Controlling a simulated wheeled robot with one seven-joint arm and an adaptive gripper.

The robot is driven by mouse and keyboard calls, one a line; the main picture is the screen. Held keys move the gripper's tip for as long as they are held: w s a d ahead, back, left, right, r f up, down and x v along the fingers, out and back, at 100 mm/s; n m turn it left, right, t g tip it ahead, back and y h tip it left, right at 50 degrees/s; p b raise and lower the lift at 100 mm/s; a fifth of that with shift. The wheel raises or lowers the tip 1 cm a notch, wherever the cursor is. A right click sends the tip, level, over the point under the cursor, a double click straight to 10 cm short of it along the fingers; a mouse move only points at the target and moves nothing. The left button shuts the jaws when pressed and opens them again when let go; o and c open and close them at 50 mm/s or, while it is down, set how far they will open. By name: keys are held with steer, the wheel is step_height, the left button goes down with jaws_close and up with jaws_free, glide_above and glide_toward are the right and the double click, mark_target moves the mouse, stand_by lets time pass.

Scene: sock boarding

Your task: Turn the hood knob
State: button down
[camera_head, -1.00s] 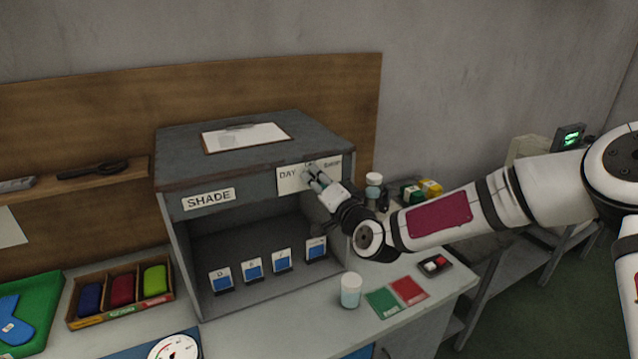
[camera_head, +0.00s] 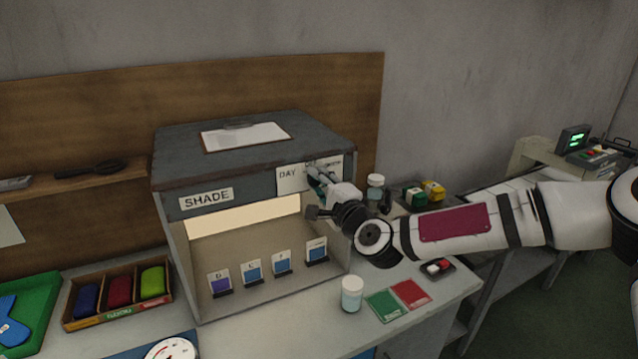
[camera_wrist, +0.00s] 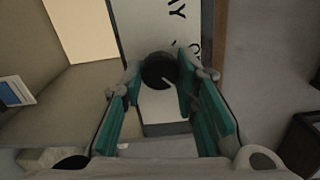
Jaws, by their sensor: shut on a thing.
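The shade hood (camera_head: 160,215) is a grey box with its front open, standing on the bench. A white label plate (camera_head: 290,179) reading "DAY" is on its upper right front. My gripper (camera_head: 314,177) is at this plate, its fingers covering the knob in the head view. In the wrist view the round black knob (camera_wrist: 159,70) with a pale pointer mark sits between the two teal fingers of my gripper (camera_wrist: 160,82), which are shut on it. The inside of the hood is lit, with a bright pale panel (camera_head: 245,216) at the top back.
Several small blue cards on stands (camera_head: 252,270) are inside the hood. A clipboard (camera_head: 245,136) lies on its top. A white-lidded jar (camera_head: 351,294) and a green and red card (camera_head: 384,306) are on the bench below my arm.

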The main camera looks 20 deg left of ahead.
stand_by(0.4)
steer(key=c, duration=1.3)
jaws_free()
steer(key=shift+d, duration=0.1)
steer(key=v, duration=1.2)
steer(key=shift+f, duration=0.1)
